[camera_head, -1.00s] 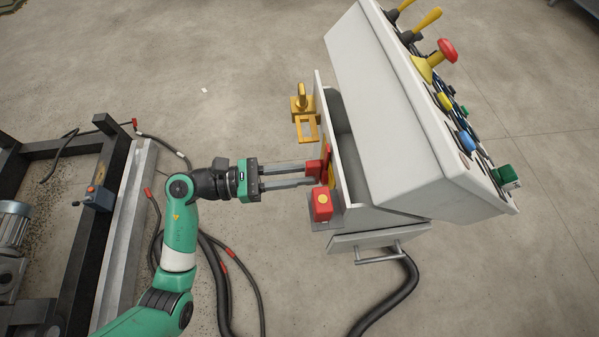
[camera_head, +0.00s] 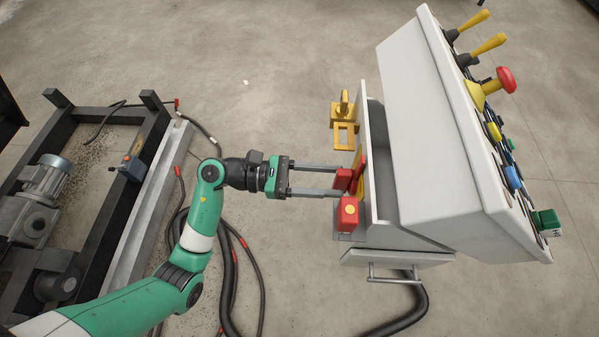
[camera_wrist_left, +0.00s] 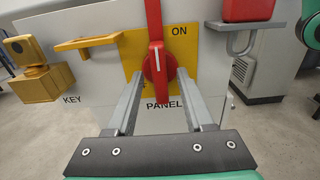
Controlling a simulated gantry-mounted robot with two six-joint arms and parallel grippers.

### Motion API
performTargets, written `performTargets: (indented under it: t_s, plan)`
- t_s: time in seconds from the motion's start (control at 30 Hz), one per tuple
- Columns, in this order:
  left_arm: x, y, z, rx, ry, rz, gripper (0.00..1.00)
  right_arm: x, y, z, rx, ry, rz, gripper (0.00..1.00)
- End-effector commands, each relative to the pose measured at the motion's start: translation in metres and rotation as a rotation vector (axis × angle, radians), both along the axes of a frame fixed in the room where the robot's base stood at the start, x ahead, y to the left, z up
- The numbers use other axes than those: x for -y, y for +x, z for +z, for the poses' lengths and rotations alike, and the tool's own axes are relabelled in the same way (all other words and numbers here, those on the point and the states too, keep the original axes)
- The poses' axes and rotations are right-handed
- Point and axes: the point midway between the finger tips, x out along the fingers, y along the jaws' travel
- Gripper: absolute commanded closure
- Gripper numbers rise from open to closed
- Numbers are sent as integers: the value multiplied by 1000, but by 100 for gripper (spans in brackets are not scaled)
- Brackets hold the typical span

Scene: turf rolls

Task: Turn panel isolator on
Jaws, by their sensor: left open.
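The panel isolator is a red rotary handle (camera_wrist_left: 157,65) on a yellow plate (camera_wrist_left: 186,48) marked ON, above the word PANEL. In the left wrist view the handle stands nearly upright, its white line pointing up, with ON to its upper right. My left gripper (camera_wrist_left: 157,75) is open, with one finger on each side of the handle's hub; I cannot tell whether they touch it. In the head view the left gripper (camera_head: 340,181) reaches the red handle (camera_head: 344,179) on the console's near side. My right gripper is not in view.
The grey console (camera_head: 425,130) carries levers and buttons. Cables (camera_head: 232,270) and a dark machine frame (camera_head: 100,220) lie left.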

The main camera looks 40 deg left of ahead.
Motion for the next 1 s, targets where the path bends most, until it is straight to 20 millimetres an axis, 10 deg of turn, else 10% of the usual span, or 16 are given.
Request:
performTargets:
  t_s: [0.6,1.0]
  plan:
    - [-88,-64,1,0,0,3,48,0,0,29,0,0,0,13]
    - [-93,-69,0,1,1,0,48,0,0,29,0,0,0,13]
